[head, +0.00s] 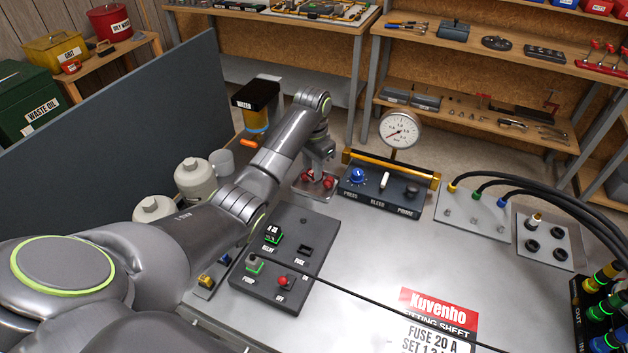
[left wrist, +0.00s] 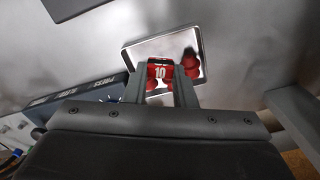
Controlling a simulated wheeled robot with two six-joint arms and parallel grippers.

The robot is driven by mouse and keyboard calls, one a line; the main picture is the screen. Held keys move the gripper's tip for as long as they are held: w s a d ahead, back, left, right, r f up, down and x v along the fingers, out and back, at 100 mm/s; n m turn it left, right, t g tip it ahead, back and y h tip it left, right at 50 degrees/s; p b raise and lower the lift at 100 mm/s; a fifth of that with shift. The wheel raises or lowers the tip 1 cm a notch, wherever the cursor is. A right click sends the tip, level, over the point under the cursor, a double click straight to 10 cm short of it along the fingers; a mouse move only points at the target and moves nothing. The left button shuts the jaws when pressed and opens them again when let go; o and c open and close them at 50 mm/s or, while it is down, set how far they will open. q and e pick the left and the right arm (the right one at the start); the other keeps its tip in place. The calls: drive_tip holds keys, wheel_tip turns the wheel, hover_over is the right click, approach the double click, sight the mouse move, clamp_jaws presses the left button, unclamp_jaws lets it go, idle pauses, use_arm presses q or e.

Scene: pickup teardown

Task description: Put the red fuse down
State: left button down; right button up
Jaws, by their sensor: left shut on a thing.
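My left gripper (head: 318,170) reaches over a small shallow metal tray (head: 326,193) beyond the control panel. In the left wrist view my left gripper (left wrist: 159,84) is shut on the red fuse (left wrist: 160,71), marked 10. The fuse is over or in the tray (left wrist: 140,49); I cannot tell whether it touches the bottom. Round red pieces (left wrist: 190,66) lie in the tray beside it. In the head view the fingers hide most of the fuse. My right gripper is not in view.
A black panel (head: 262,286) with relay, fuse, pump and off labels stands nearer. A pressure gauge (head: 400,130) on a blue-knobbed unit (head: 380,195) stands right of the tray. White bottles (head: 195,180) stand left. The bench middle (head: 390,255) is mostly clear, crossed by a thin black cable.

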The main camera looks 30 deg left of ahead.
sight(313, 181)
use_arm(q)
wheel_tip(313, 181, down, 4)
drive_tip(key=shift+s+p, duration=0.1)
drive_tip(key=shift+p, duration=0.25)
drive_tip(key=shift+f, duration=0.25)
drive_tip(key=shift+f, duration=0.15)
drive_tip(key=c, duration=1.5)
unclamp_jaws()
